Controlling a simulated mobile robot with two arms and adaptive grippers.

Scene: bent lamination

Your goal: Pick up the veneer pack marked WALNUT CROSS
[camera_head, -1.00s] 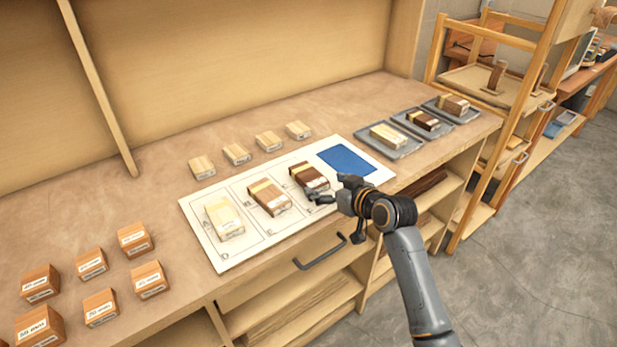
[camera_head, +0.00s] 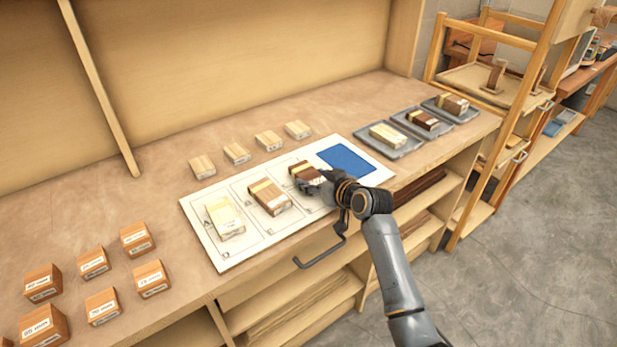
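Three veneer packs with pale bands lie on the white marked sheet (camera_head: 240,258): a pale one (camera_head: 225,216), a mid-brown one (camera_head: 268,196) and a dark brown one (camera_head: 303,171). The print on them is too small to read, so I cannot tell which is WALNUT CROSS. My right gripper (camera_head: 319,187) is at the near right end of the dark brown pack and partly hides it. Its fingers blend with the dark pack, so contact and opening are unclear. My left gripper is out of view.
Grey trays (camera_head: 442,128) at the right hold more packs, one of them dark (camera_head: 422,119). Small pale blocks (camera_head: 237,153) stand behind the sheet, and orange-brown labelled blocks (camera_head: 101,306) at the left. A blue patch (camera_head: 346,159) lies bare. A drawer handle (camera_head: 318,254) juts out in front.

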